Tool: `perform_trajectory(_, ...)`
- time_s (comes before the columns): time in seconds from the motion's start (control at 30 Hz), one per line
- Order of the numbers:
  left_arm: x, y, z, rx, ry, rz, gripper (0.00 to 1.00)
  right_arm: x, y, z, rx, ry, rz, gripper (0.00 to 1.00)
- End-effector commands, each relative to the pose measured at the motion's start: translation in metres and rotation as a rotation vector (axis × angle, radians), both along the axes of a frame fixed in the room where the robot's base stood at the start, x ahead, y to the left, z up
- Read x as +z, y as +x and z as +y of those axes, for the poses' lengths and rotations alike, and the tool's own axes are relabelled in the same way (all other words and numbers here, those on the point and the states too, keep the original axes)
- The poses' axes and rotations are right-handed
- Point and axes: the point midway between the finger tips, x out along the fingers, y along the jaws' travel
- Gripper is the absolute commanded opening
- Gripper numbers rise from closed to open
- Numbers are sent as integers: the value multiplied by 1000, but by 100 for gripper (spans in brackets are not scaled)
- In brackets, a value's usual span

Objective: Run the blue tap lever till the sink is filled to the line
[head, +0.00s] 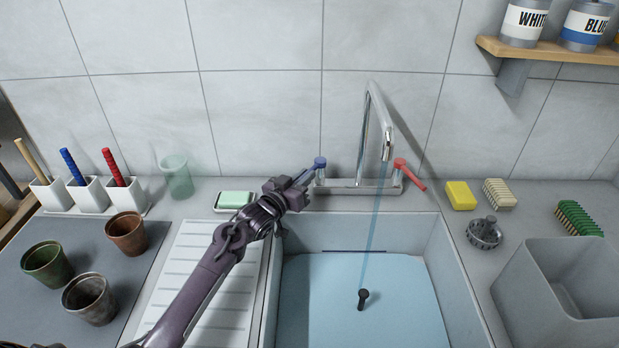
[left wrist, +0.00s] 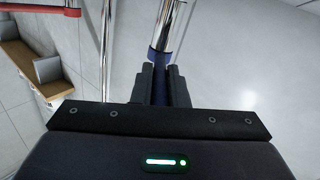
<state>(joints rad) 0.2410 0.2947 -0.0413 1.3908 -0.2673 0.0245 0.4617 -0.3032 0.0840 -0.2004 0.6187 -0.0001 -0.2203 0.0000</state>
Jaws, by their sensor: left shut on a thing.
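The blue tap lever (head: 320,163) sits at the left end of the chrome tap (head: 372,130). My left gripper (head: 303,180) is shut on this lever; in the left wrist view its fingers (left wrist: 160,85) close around the blue lever below a chrome post. A thin stream of water (head: 374,225) falls from the spout into the sink (head: 437,235). Blue water (head: 330,300) covers the sink floor. A short dark line (head: 350,251) marks the back wall, with the water's edge close to it. The red lever (head: 410,174) is at the tap's right. My right gripper is not in view.
A dark plug (head: 362,298) shows in the water. Left are a ribbed drainer (head: 200,285), green soap (head: 236,199), a glass (head: 176,177) and pots (head: 126,234). Right are a yellow sponge (head: 460,195), brushes, a strainer (head: 484,233) and a grey basin (head: 515,300).

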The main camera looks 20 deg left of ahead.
Motion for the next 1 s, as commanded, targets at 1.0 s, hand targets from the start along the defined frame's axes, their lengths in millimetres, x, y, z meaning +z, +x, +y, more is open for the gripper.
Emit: perform_trajectory(1.0,92,0,0,0,3,-7,35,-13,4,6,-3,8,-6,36)
